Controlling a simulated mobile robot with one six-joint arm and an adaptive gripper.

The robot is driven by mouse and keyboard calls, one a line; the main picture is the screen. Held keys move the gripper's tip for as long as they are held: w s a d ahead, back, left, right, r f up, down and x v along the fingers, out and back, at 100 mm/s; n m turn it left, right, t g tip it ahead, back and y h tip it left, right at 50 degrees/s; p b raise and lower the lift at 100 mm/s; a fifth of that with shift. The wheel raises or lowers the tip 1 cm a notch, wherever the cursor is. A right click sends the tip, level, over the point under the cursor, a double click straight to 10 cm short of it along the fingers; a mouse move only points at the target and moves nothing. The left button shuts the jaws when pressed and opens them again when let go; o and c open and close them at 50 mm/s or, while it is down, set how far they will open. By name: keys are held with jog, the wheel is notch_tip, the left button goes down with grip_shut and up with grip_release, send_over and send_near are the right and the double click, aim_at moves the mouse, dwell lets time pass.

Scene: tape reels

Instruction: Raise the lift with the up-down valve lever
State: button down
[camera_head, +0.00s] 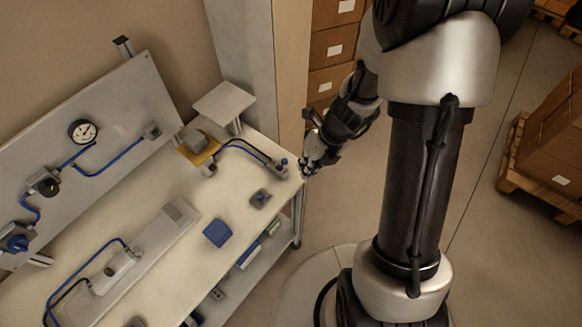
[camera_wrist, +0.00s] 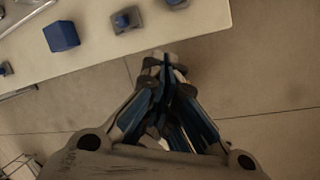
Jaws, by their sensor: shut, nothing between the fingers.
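A small grey valve block with a blue top (camera_head: 260,197) sits near the bench's right edge; it also shows in the wrist view (camera_wrist: 126,20). A second small valve with a blue knob (camera_head: 279,167) stands at the bench corner, with hoses to a yellow-based unit (camera_head: 198,150). I cannot tell which one carries the up-down lever. A raised grey platform (camera_head: 223,102), possibly the lift, stands behind. My gripper (camera_wrist: 166,62) is shut and empty, just off the bench edge; in the head view it (camera_head: 306,170) is beside the corner valve, apparently apart.
The pale bench (camera_head: 170,270) also holds a blue block (camera_head: 217,233) and a long grey cylinder (camera_head: 125,262). A panel with a gauge (camera_head: 84,131) stands along its back. Cartons (camera_head: 555,135) on a pallet are at right. Open floor lies between.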

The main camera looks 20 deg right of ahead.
aim_at(283, 164)
jog(key=w+a+f+b, duration=0.1)
jog(key=f, duration=0.1)
jog(key=w+a+f+b, duration=0.1)
jog(key=f, duration=0.2)
jog(key=w+a+f+b, duration=0.1)
jog(key=f+b, duration=0.1)
jog(key=f, duration=0.1)
jog(key=shift+w, duration=0.4)
jog(key=shift+w+r, duration=0.2)
jog(key=shift+w, duration=0.2)
jog(key=shift+r+p, duration=0.1)
jog(key=shift+p, duration=0.25)
